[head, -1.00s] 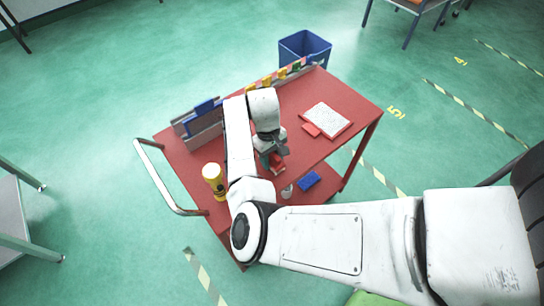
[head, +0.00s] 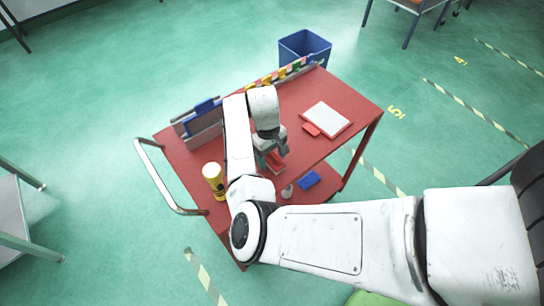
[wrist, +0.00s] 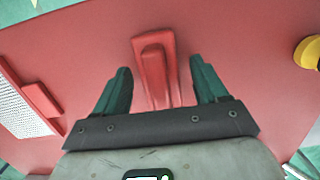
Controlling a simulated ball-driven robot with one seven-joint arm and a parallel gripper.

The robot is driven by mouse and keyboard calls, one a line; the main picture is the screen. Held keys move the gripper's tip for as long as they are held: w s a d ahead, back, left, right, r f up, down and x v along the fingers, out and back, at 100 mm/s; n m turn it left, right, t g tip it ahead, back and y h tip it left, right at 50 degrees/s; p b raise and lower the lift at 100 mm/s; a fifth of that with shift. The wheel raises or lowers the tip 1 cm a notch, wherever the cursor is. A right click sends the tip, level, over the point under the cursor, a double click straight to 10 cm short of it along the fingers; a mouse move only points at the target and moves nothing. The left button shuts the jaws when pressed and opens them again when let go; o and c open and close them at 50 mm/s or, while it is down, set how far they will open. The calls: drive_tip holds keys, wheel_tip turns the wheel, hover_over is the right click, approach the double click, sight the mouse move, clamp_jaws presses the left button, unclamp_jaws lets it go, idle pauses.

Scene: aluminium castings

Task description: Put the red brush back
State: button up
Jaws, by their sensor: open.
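A red brush-like piece (wrist: 152,62) with a long narrow body lies on the red top of the trolley. In the wrist view it sits between the spread fingers of my gripper (wrist: 160,78), with a gap on each side. In the head view the red piece (head: 276,166) shows just below my gripper (head: 270,153), partly hidden by it. My gripper is open and holds nothing. A second, smaller red piece (head: 311,129) lies beside a white pad; it also shows in the wrist view (wrist: 42,99).
The trolley top (head: 345,92) carries the white pad (head: 327,117), a yellow bottle (head: 213,181), a grey-and-blue holder (head: 203,122) and a rack of coloured items (head: 281,75). A blue block (head: 309,180) is on the lower shelf. A blue bin (head: 305,46) stands behind.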

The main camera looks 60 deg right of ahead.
drive_tip(key=r, duration=0.3)
drive_tip(key=w+r, duration=0.1)
drive_tip(key=r, duration=0.3)
drive_tip(key=r+b, duration=0.1)
drive_tip(key=r, duration=0.3)
drive_tip(key=shift+w+d+r, duration=0.25)
drive_tip(key=shift+w+d, duration=0.05)
drive_tip(key=s+d+f+t+h, duration=0.1)
drive_tip(key=s+d+f+h, duration=0.1)
drive_tip(key=s+d+h, duration=0.45)
drive_tip(key=s+a+f+n+t+y, duration=0.1)
drive_tip(key=s+a+f+y, duration=0.2)
drive_tip(key=s+a, duration=0.4)
drive_tip(key=s+a+f+n+y, duration=0.1)
drive_tip(key=s+a+f+y, duration=0.2)
drive_tip(key=s+a, duration=0.5)
drive_tip(key=a, duration=0.5)
drive_tip(key=shift+t, duration=0.4)
drive_tip(key=shift+a+f, duration=0.1)
